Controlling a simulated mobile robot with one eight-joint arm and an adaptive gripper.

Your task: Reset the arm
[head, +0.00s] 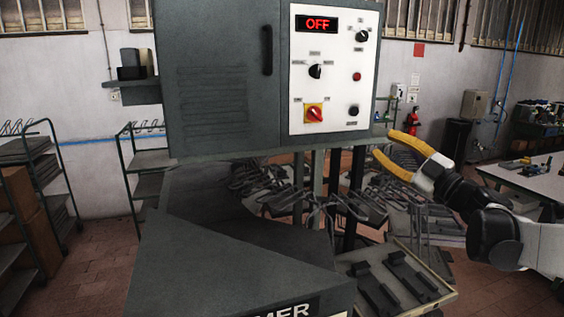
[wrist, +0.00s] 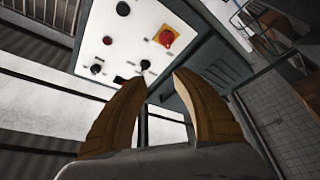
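My gripper (head: 384,148) is at the right of the head view, its yellow fingers spread and pointing left, with nothing between them. It is to the right of and below the heel press's white control panel (head: 333,110), apart from it. In the wrist view the two fingers (wrist: 156,85) stand apart, and the control panel (wrist: 128,48) shows beyond them. The panel has a display (head: 317,24) reading OFF in red, several black knobs, a red button (head: 357,76) and a red rotary switch on yellow (head: 314,113).
The grey press cabinet (head: 222,85) fills the centre, with a sloped housing (head: 230,260) below. Racks with metal parts (head: 270,190) stand behind and below my gripper. A tray (head: 440,275) is at lower right. A white table (head: 535,178) is at far right, shelving (head: 30,190) at left.

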